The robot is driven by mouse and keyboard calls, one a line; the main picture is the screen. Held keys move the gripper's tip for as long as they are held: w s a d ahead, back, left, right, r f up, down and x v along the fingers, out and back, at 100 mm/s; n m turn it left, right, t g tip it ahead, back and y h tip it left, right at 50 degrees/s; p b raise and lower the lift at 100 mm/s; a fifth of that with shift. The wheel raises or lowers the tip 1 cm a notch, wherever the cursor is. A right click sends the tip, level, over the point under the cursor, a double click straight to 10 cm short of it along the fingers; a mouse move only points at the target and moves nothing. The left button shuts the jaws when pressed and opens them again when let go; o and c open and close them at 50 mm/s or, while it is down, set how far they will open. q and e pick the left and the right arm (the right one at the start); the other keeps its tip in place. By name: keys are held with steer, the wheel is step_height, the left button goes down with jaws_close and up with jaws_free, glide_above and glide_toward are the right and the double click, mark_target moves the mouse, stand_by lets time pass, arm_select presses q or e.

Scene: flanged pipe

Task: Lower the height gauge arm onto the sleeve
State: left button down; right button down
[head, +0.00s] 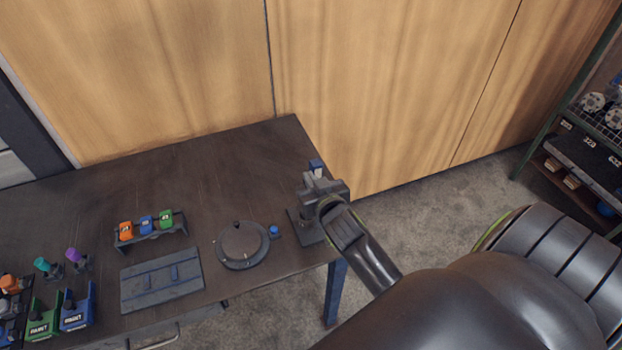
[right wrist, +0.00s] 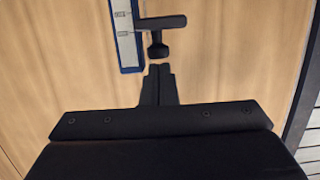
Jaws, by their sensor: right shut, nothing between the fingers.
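The height gauge (head: 305,228) stands at the right end of the dark table, its dark base partly hidden by my right arm. I cannot make out the sleeve. My left gripper is not in view.
A round dark plate (head: 242,246) and a small blue button (head: 274,230) lie left of the gauge. A grey panel (head: 162,281), a rack of coloured pieces (head: 150,235) and labelled bins (head: 77,309) stand further left. A wooden wall (head: 380,80) rises behind the table.

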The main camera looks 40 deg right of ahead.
step_height(320, 180, down, 9)
steer(key=b, duration=0.7)
steer(key=shift+r, duration=0.1)
